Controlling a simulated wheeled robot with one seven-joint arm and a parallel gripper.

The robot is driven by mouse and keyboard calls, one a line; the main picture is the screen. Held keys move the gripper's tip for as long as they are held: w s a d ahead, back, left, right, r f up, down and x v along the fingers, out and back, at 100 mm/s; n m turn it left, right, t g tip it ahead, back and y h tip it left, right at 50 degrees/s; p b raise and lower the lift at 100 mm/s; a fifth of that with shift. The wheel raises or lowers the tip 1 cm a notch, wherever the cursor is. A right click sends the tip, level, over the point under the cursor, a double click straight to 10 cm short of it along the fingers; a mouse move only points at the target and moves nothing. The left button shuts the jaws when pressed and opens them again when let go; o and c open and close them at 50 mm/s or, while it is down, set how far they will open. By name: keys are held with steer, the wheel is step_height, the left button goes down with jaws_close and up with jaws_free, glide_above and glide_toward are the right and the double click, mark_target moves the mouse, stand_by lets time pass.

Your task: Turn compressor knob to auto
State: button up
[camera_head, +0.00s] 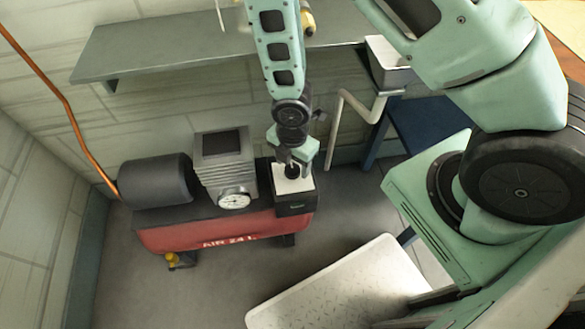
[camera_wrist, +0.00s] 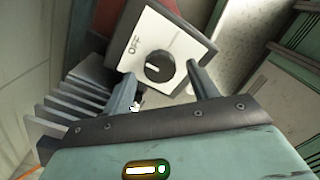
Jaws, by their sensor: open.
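The red air compressor (camera_head: 210,233) stands on the floor, with a black motor cylinder, a grey finned block and a round gauge on top. Its switch box (camera_head: 296,205) is at the right end, with a pale top plate. In the wrist view the plate (camera_wrist: 185,45) carries the word OFF and a round black knob (camera_wrist: 159,66) with a white mark. My gripper (camera_wrist: 165,82) is open, with one finger on each side of the knob's near side. In the head view my gripper (camera_head: 292,168) is right above the switch box and partly hides the knob. Contact with the knob cannot be told.
A grey-green shelf (camera_head: 170,50) runs along the wall above the compressor. A white pipe (camera_head: 345,105) and a pale bin (camera_head: 388,68) are to the right. A white textured panel (camera_head: 340,290) lies in front. Grey fins (camera_wrist: 75,100) sit left of my gripper.

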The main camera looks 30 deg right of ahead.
steer(key=shift+f, duration=0.9)
steer(key=c, duration=1)
